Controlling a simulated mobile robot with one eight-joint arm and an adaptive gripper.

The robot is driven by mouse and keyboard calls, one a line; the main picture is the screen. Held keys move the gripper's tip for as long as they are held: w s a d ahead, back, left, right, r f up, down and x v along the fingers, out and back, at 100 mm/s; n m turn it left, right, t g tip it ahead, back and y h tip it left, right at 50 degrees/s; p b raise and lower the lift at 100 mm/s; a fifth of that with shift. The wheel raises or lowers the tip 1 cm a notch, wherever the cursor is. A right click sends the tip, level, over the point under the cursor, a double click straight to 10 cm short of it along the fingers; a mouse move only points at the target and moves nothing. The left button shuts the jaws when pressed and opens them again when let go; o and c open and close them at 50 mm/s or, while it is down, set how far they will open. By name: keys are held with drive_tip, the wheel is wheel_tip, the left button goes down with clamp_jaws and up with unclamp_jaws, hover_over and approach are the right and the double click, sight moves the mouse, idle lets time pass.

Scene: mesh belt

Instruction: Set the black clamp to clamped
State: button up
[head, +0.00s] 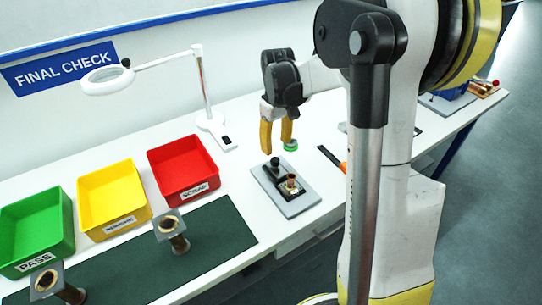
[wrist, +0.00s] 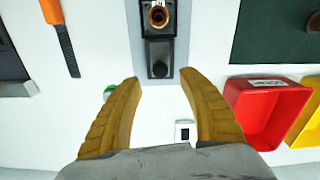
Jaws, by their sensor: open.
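The black clamp (head: 273,168) sits on a grey plate (head: 300,206) on the white bench, with a dark round knob on top. A copper-coloured ring-shaped part (head: 292,184) stands at its near end. In the wrist view the clamp (wrist: 159,50) is at top centre, just beyond the fingertips, with the copper part (wrist: 158,16) further up. I cannot tell whether it is clamped. My gripper (head: 276,147) is open and empty, fingers pointing down, above and behind the clamp. In the wrist view my gripper (wrist: 160,80) shows clear space between its yellow fingers.
A red bin (head: 183,170), yellow bin (head: 113,199) and green bin (head: 36,228) stand left. A dark mat (head: 210,255) holds metal parts. A lamp (head: 205,90) stands behind. A small green object (head: 291,146) is near a finger. An orange-handled tool (wrist: 66,45) lies beside the plate.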

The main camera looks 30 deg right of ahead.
sight(275, 160)
wheel_tip(275, 160, down, 8)
drive_tip(key=shift+w+r+b, duration=0.15)
drive_tip(key=shift+r+b, duration=0.1)
drive_tip(key=shift+b, duration=0.65)
clamp_jaws()
